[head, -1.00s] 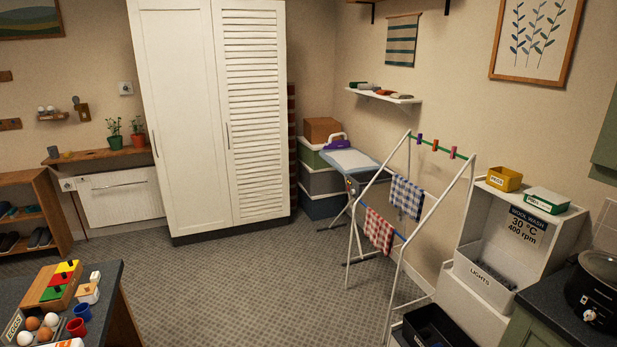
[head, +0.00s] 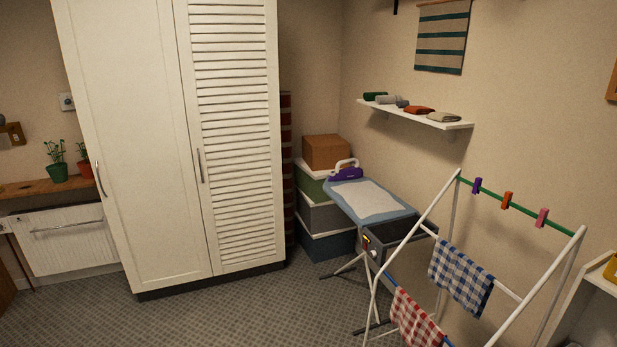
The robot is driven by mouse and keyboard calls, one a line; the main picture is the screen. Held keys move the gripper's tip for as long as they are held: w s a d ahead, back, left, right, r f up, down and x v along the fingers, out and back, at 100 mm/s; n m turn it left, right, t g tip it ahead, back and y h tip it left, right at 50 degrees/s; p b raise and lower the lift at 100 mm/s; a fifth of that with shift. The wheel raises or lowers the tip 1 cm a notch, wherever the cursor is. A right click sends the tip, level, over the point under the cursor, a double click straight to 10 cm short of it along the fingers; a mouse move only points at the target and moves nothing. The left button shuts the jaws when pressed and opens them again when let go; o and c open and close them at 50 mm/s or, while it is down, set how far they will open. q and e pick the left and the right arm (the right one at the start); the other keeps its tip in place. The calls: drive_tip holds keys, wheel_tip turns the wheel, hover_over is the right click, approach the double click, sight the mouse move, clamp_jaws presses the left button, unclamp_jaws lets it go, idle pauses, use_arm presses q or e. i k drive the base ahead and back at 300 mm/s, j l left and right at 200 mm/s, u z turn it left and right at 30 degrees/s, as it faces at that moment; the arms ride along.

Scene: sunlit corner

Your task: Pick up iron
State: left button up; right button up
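The iron (head: 347,172) is purple with a white handle. It sits at the far end of the ironing board (head: 371,200), close to the stacked boxes behind it. The board has a pale cover with a blue edge and stands in the corner, partly behind the drying rack. Neither of my grippers shows in the head view.
A white drying rack (head: 456,183) with checked cloths stands in front of the board at right. A tall white wardrobe (head: 170,140) stands left of the boxes (head: 322,217). A wall shelf (head: 416,112) hangs above the board. The patterned floor (head: 255,312) in front is open.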

sight(351, 172)
drive_tip(key=i, duration=2.3)
drive_tip(key=i+j+z, duration=0.1)
drive_tip(key=i+z, duration=0.3)
drive_tip(key=i, duration=0.15)
drive_tip(key=i+j+z, duration=0.35)
drive_tip(key=i, duration=0.15)
drive_tip(key=i+j+z, duration=0.8)
drive_tip(key=i+j, duration=0.15)
drive_tip(key=i+j+z, duration=0.25)
drive_tip(key=j+z, duration=0.25)
drive_tip(key=j, duration=0.15)
drive_tip(key=i+j+z, duration=0.25)
drive_tip(key=j+z, duration=0.25)
drive_tip(key=j, duration=0.25)
